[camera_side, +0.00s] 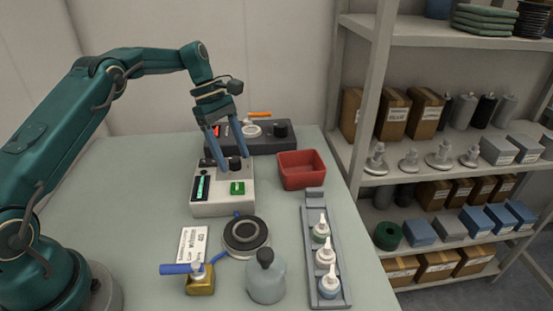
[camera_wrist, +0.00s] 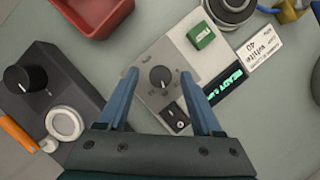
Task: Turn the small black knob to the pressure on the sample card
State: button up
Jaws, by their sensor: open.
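The small black knob (camera_wrist: 161,77) sits on the top panel of a white unit (camera_side: 222,206), with small scale marks around it. Its light pointer line is visible, but I cannot read its setting. In the side view the knob (camera_side: 234,163) is partly between my fingers. My gripper (camera_wrist: 160,74) is open, with one blue finger to either side of the knob and apart from it in the wrist view. In the side view my gripper (camera_side: 232,159) points down over the unit. The sample card (camera_wrist: 267,42) shows a "40"; it lies flat on the table in the side view (camera_side: 192,244).
The white unit carries a green display (camera_wrist: 224,87), a green button (camera_wrist: 201,36) and a black rocker switch (camera_wrist: 174,115). A dark box with a larger black knob (camera_side: 280,129) stands behind. A red bin (camera_side: 301,170), round plate (camera_side: 246,236) and bottle rack (camera_side: 313,250) are nearby.

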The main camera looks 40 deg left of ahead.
jog(key=n+t, duration=0.1)
jog(key=n, duration=0.3)
jog(key=n+t, duration=0.1)
jog(key=n, duration=0.1)
jog(key=shift+s+d+n+t+y, duration=0.1)
jog(key=shift+s+n+t+y, duration=0.2)
jog(key=v, duration=0.5)
jog(key=shift+w, duration=0.2)
jog(key=s+d+r+m+t+y, duration=0.1)
jog(key=s+d+r+m, duration=0.1)
jog(key=d+r, duration=0.25)
jog(key=s+d+r+m+t, duration=0.1)
jog(key=s+d+r+m, duration=0.2)
jog(key=r, duration=0.3)
jog(key=s+d+m+t+y, duration=0.1)
jog(key=s+d+m, duration=0.2)
jog(key=s+m, duration=0.9)
jog(key=shift+s+d+f+t+y, duration=0.2)
jog(key=shift+s+d+t+y, duration=0.15)
jog(key=shift+s, duration=0.65)
jog(key=shift+a, duration=0.1)
